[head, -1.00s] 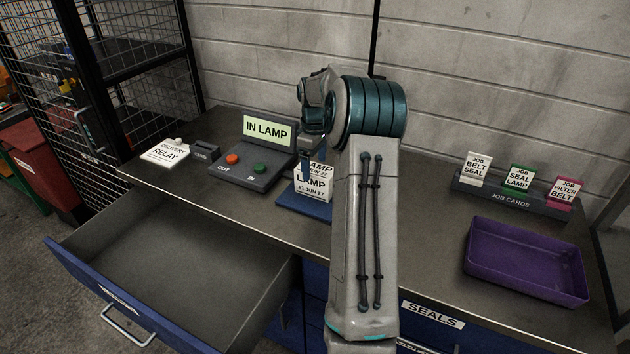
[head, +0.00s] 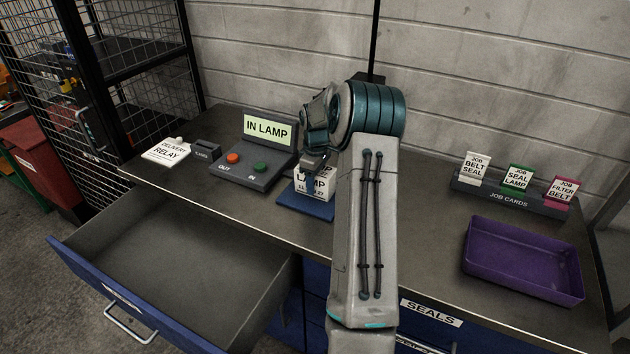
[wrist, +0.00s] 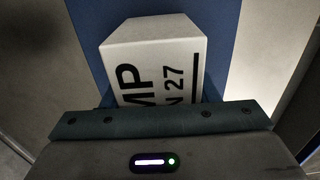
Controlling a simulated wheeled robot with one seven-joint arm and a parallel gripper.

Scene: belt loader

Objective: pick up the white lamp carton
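The white lamp carton (head: 325,183) stands on a blue pad (head: 312,207) on the bench, with black "LAMP" lettering on its front. My gripper (head: 310,178) is down at the carton, pointing downward, and covers part of its top and front. In the wrist view the carton (wrist: 152,58) lies just beyond the dark teal edge of my gripper (wrist: 160,118), which hides its near part. The fingertips are hidden, so I cannot tell whether they touch or grip the carton.
A button box (head: 240,168) with an "IN LAMP" sign stands left of the carton. A delivery relay card (head: 167,151) lies farther left. An open, empty drawer (head: 180,260) juts out in front. A purple tray (head: 525,260) and job card holder (head: 508,197) are right.

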